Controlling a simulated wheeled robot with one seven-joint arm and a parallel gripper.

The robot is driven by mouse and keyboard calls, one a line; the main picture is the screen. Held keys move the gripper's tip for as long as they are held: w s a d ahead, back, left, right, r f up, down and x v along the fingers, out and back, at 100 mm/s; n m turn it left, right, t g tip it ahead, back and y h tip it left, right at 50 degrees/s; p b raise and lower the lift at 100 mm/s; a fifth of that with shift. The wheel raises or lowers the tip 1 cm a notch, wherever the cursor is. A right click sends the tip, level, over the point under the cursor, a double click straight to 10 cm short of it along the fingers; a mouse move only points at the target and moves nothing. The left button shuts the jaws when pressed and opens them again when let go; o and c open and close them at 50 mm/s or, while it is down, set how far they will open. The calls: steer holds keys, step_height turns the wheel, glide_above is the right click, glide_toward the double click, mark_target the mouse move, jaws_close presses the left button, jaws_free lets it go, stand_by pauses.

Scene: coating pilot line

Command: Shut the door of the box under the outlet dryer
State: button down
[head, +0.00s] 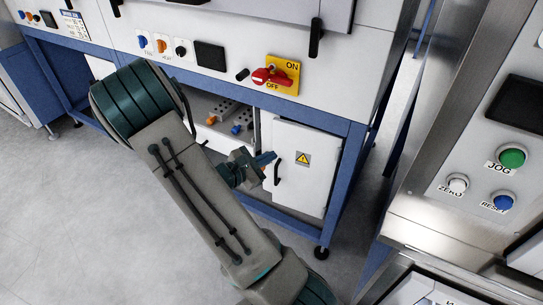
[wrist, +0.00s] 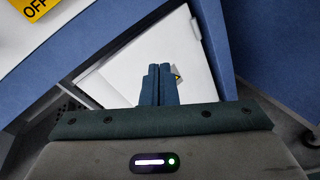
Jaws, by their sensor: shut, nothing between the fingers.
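The box (head: 266,125) sits in the blue frame under the dryer. Its white door (head: 312,185) carries a yellow warning label (head: 303,158) and a dark handle (head: 277,172) near its left edge. How far the door stands from the box front is hard to tell. My gripper (head: 270,158) is shut and empty, with its blue fingertips close to the door's left edge, by the handle. In the wrist view, the shut fingers (wrist: 159,72) are in front of the white door (wrist: 125,70) and partly hide the label (wrist: 178,72). Contact cannot be made out.
A red and yellow ON/OFF switch (head: 277,76) is on the dryer panel above. Parts with orange and blue pieces (head: 222,118) show left of the box. A blue frame leg (head: 343,185) stands right of the door. A console (head: 490,160) is at far right. Grey floor lies open at left.

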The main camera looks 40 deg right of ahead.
mark_target(276, 141)
steer(key=w+f+n+t+b, duration=0.2)
steer(key=w+f+n+t, duration=0.15)
steer(key=f+n, duration=0.2)
steer(key=w+f+n+t+b, duration=0.2)
steer(key=w+f+n+t, duration=0.15)
steer(key=f, duration=0.35)
steer(key=shift+t, duration=0.3)
steer(key=x, duration=1.3)
steer(key=shift+w+d+b, duration=0.15)
steer(key=shift+d+b, duration=0.2)
steer(key=shift+b, duration=0.05)
